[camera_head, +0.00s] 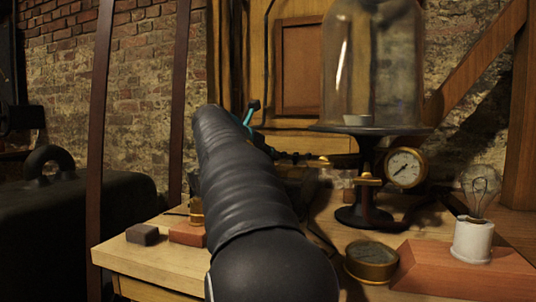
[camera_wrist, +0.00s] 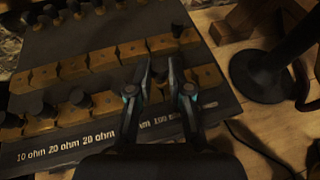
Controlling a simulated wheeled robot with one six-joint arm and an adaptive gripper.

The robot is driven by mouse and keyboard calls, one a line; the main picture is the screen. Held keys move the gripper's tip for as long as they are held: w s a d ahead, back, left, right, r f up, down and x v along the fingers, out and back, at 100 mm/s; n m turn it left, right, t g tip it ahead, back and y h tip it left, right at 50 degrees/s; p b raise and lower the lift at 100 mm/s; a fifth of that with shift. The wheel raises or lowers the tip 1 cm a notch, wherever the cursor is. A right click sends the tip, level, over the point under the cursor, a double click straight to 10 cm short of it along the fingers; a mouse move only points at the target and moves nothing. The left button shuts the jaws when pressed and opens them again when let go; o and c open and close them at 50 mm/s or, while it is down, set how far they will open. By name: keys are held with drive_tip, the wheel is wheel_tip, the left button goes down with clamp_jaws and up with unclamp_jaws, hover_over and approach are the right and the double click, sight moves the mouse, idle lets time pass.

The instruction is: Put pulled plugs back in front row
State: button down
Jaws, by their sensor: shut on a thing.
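In the wrist view the dark resistance box (camera_wrist: 75,42) bears rows of brass blocks, with ohm labels along its near edge. Dark plugs (camera_wrist: 80,98) stand in the left part of the front brass row (camera_wrist: 45,126). In the head view my arm hides the box and the fingertips.
A bell jar (camera_head: 372,65) stands on a dark pedestal with a gauge (camera_head: 404,167) at the right. A bulb (camera_head: 479,190) on a wooden base and a round brass instrument (camera_head: 371,262) are at the front right. A dark block (camera_head: 142,235) and a reddish block (camera_head: 187,234) lie left of my arm.

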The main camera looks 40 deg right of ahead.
drive_tip(key=shift+f, duration=0.75)
idle(0.8)
drive_tip(key=c, duration=1)
unclamp_jaws()
drive_tip(key=v, duration=1.2)
